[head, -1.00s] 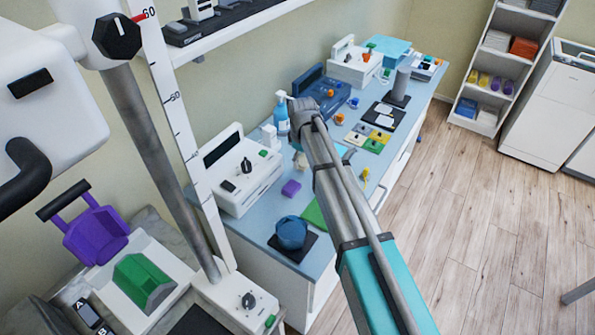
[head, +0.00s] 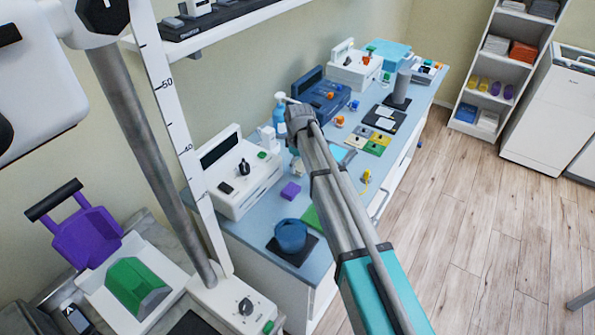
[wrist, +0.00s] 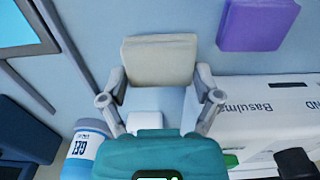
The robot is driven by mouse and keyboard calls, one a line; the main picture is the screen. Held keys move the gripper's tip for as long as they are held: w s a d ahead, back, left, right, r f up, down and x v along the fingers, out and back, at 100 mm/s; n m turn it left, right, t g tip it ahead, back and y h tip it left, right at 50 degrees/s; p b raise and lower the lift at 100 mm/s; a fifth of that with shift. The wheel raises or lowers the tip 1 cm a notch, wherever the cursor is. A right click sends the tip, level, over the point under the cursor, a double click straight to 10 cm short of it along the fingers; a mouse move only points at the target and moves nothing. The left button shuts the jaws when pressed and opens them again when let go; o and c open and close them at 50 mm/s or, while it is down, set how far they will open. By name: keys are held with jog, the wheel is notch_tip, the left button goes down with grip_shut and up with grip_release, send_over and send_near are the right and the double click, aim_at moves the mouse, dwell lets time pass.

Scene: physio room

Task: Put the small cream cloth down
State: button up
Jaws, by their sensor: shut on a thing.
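The small cream cloth (wrist: 160,60) is a folded, squarish pad between the two fingers of my gripper (wrist: 160,80) in the wrist view. The fingers are closed on its left and right sides. The blue-grey worktop (wrist: 200,20) lies beyond it; I cannot tell whether the cloth touches it. In the head view my gripper (head: 296,150) is over the counter (head: 262,222), beside the pump bottle, and mostly hidden by my own wrist.
A purple block (wrist: 257,25) lies right of the cloth. The gel pump bottle (wrist: 88,150) and a white device (wrist: 270,112) stand close by. A blue pot (head: 291,235) sits on a dark mat. Coloured cards (head: 372,147) lie farther along.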

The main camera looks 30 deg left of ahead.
aim_at(299, 164)
jog(key=shift+f+b, duration=0.7)
jog(key=shift+f, duration=0.35)
jog(key=shift+f, duration=0.1)
jog(key=o, duration=0.8)
jog(key=shift+r, duration=0.2)
notch_tip(299, 164, up, 12)
jog(key=p, duration=1.2)
